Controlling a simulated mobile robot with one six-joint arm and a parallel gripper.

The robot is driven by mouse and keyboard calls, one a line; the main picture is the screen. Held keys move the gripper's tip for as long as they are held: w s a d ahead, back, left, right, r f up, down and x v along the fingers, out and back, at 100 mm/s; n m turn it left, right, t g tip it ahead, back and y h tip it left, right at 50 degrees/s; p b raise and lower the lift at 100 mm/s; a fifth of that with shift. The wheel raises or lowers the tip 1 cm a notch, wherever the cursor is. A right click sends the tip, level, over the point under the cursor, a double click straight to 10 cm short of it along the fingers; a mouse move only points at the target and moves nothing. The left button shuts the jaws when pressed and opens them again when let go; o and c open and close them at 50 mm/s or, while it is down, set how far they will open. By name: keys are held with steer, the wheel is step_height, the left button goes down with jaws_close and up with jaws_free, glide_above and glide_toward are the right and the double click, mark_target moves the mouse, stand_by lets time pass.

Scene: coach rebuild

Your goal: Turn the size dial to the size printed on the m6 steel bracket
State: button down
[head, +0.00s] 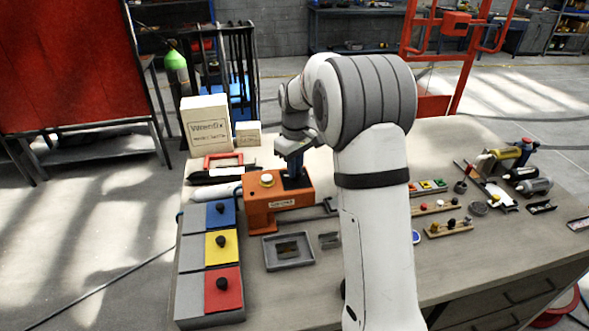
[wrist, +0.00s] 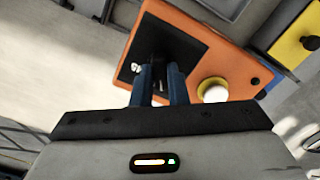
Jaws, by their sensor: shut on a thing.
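An orange box (head: 262,218) with a cream round button (head: 267,180) stands on the workbench; it also fills the middle of the wrist view (wrist: 232,66). On its top is a black plate (wrist: 184,47) with a dark dial (wrist: 158,62) on it. My gripper (wrist: 159,88) points down at the plate, its blue fingers shut on the dial and hiding much of it. In the head view my gripper (head: 294,168) is over the box's right part. The dial's marks are not readable. A grey tray (head: 270,263) in front holds small dark pieces; I cannot tell whether one is the m6 steel bracket.
Left of the box is a grey case with blue (head: 221,213), yellow (head: 221,247) and red (head: 222,290) knobbed lids. Cartons (head: 206,125) stand behind. Tools and bottles (head: 535,186) lie at the right. My arm hides the bench's middle.

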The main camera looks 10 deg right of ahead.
steer(key=m+b, duration=0.1)
steer(key=m, duration=0.5)
steer(key=shift+m, duration=0.3)
stand_by(0.4)
steer(key=c, duration=1.4)
jaws_free()
steer(key=shift+c, duration=0.2)
steer(key=shift+r, duration=0.1)
step_height(320, 180, up, 7)
steer(key=shift+r+b, duration=0.2)
steer(key=shift+b, duration=0.55)
steer(key=shift+r, duration=0.1)
